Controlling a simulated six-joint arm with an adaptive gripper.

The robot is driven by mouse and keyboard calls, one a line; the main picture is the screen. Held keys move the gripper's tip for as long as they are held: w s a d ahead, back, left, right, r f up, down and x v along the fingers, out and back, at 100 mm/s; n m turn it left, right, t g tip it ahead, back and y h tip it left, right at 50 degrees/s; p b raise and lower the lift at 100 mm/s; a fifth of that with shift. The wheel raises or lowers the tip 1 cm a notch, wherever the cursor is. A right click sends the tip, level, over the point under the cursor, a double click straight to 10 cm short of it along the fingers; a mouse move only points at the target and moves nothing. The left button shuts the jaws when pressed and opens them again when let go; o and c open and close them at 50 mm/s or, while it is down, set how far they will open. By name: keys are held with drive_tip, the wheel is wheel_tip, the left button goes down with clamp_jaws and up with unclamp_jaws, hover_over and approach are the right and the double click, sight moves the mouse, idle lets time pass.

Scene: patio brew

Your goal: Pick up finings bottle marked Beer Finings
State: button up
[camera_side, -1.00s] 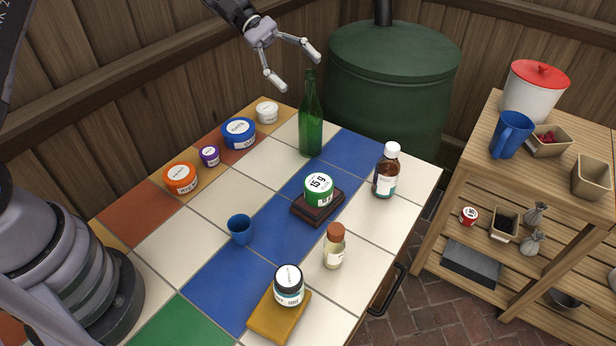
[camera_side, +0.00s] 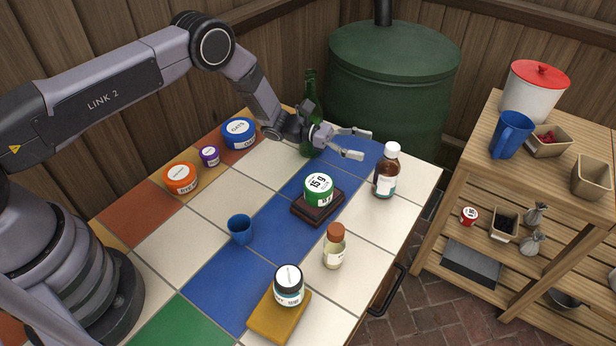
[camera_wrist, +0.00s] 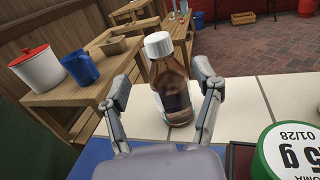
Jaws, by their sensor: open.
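A brown bottle (camera_side: 386,174) with a white cap stands upright near the table's far right edge. Its label is too small to read; it fits the finings bottle. In the wrist view the brown bottle (camera_wrist: 172,88) stands ahead, framed between my two fingers. My gripper (camera_side: 366,145) is open and empty, fingers pointing right towards the bottle, with a gap left before it in the side view. A second bottle (camera_side: 334,250), pale with a brown cap, stands nearer the front; its label is not readable.
A green-labelled tub (camera_side: 318,188) sits on a dark block beside the approach. A green glass bottle (camera_side: 311,92) stands behind my gripper, partly hidden. A wooden shelf (camera_side: 470,155) stands right.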

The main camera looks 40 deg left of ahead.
sight(391, 152)
drive_tip(key=x, duration=0.6)
drive_tip(key=shift+w+d+f, duration=0.1)
drive_tip(key=shift+w+d, duration=0.05)
drive_tip(key=shift+d, duration=0.1)
drive_tip(key=shift+c, duration=0.3)
clamp_jaws()
